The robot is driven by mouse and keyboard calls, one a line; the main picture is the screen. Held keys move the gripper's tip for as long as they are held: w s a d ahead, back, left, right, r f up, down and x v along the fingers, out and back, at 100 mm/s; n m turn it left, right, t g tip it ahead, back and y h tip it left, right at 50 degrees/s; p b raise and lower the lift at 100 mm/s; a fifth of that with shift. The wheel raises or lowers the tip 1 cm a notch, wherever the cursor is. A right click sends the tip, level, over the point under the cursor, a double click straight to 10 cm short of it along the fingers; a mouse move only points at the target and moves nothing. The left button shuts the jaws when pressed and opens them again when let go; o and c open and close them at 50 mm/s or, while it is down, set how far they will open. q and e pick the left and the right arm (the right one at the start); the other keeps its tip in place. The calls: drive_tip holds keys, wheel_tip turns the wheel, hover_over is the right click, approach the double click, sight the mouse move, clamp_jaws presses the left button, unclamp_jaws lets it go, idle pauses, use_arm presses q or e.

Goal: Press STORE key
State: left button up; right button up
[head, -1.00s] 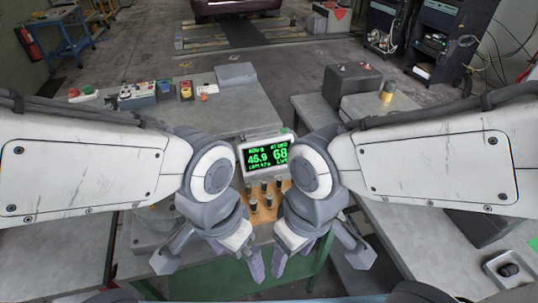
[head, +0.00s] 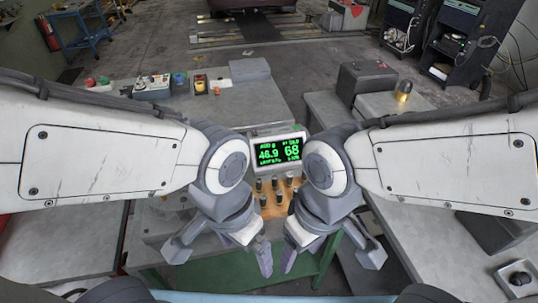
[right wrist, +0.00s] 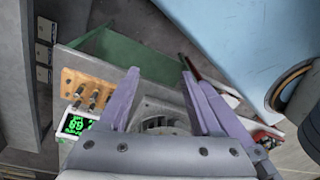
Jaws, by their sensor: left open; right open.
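A white-framed display (head: 279,152) with green figures, 46.9 and 68, stands between my two arms. Below it is an orange-tan panel (head: 281,208) with several short dark knobs or keys; it also shows at the left in the right wrist view (right wrist: 73,83). I cannot read any key label, so I cannot tell which is STORE. My left gripper (head: 222,254) is open and empty, in front and left of the panel. My right gripper (head: 330,258) is open and empty, in front and right of it; its fingers show in the right wrist view (right wrist: 160,78). Neither touches the panel.
The grey left bench (head: 240,105) carries a box with coloured buttons (head: 152,87). A green surface (head: 225,270) lies below the grippers. My arms cover much of both benches.

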clamp_jaws()
idle(1.6)
